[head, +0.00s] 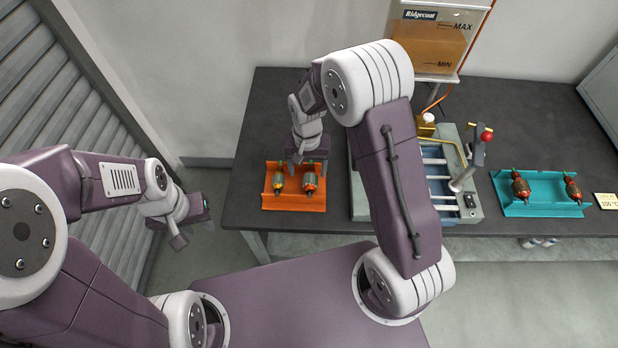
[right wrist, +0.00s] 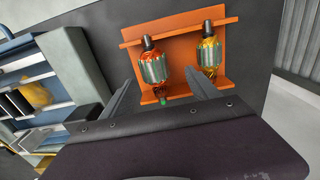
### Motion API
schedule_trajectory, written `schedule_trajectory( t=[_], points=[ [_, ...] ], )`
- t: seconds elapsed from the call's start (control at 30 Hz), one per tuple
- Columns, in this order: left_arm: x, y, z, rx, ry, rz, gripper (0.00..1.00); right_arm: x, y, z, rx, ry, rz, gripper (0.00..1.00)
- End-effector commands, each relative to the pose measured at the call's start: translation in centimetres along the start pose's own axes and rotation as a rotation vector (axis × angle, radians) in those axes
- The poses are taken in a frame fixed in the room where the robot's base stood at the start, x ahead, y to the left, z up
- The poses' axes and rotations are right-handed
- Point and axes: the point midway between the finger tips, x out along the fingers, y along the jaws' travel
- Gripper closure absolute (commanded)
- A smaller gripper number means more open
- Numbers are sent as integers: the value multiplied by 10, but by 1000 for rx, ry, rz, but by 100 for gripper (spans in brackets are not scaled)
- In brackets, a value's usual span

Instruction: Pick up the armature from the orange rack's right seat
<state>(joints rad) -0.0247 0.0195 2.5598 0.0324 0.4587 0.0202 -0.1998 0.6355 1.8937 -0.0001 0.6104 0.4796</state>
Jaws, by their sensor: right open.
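The orange rack (head: 294,202) stands near the front left of the dark bench and holds two armatures. The right-seat armature (head: 309,182) has red ends and a grey-green core. It also shows in the right wrist view (right wrist: 155,68), on the left because that view is turned around. My right gripper (head: 308,160) is open just above and behind this armature's far end. In the right wrist view its fingers (right wrist: 161,92) stand apart on either side of the armature's lower end, with nothing gripped. My left gripper (head: 194,212) hangs left of the bench; its jaw opening is unclear.
A yellow-ended armature (head: 278,180) sits in the rack's left seat, close beside. A blue-grey machine (head: 466,208) with a red-knobbed lever stands right of the rack. A teal rack (head: 542,208) with two dark red armatures lies further right. An orange tank (head: 435,42) is at the back.

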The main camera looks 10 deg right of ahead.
Motion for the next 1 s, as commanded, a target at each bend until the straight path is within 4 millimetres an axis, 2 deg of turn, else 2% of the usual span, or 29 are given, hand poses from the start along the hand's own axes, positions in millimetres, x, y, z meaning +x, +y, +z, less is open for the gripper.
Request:
schedule_trajectory(
  t=[0.23, 0.5, 0.57, 0.77, 1.0],
  points=[
    [-8, 0, -1, 0, 0, 0, 64, 41, 6, 1, 0, -6, 3, 30],
    [-8, 0, -1, 0, 0, 0, 64, 47, 5, 0, 0, -1, 1, 30],
    [-8, 0, -1, 0, 0, 0, 64, 47, 5, 0, 0, -2, 1, 44],
    [-8, 0, -1, 0, 0, 0, 64, 47, 5, 0, 0, -2, 1, 100],
    [-8, 0, -1, 0, 0, 0, 64, 46, 5, 0, 0, -1, 0, 100]
  ],
)
